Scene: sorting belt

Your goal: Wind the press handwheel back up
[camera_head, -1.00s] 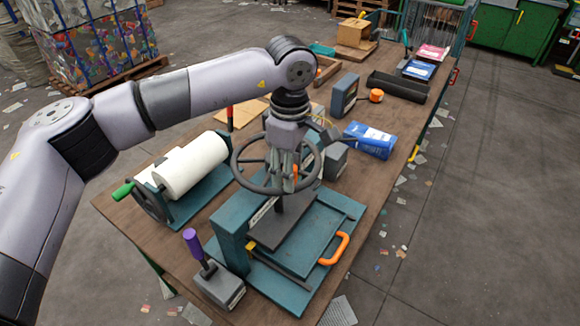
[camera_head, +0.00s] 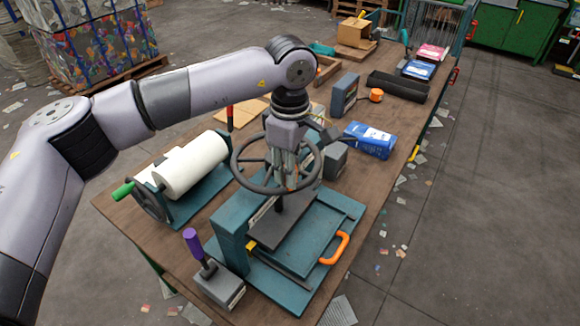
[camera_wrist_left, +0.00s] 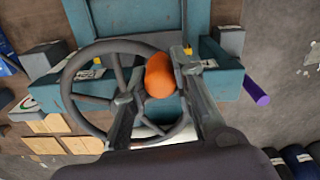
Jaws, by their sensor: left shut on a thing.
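The press handwheel (camera_head: 262,189) is a dark grey spoked wheel, lying level above the teal press (camera_head: 232,236). It also shows in the left wrist view (camera_wrist_left: 71,88). My left gripper (camera_head: 290,178) reaches down from above onto the wheel. In the left wrist view its fingers stand either side of an orange knob (camera_wrist_left: 160,76) on the wheel and are shut on it. The knob is hidden in the head view. The dark press plate (camera_head: 275,233) is below the wheel, over the teal bed. My right gripper is not in view.
An orange handle (camera_head: 336,248) is at the bed's front. A purple-handled lever (camera_head: 194,245) stands beside the press. A white roll with a green crank (camera_head: 124,190) is to the left, a blue pack (camera_head: 370,140) behind right. Bare tabletop (camera_head: 378,183) shows right of the press.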

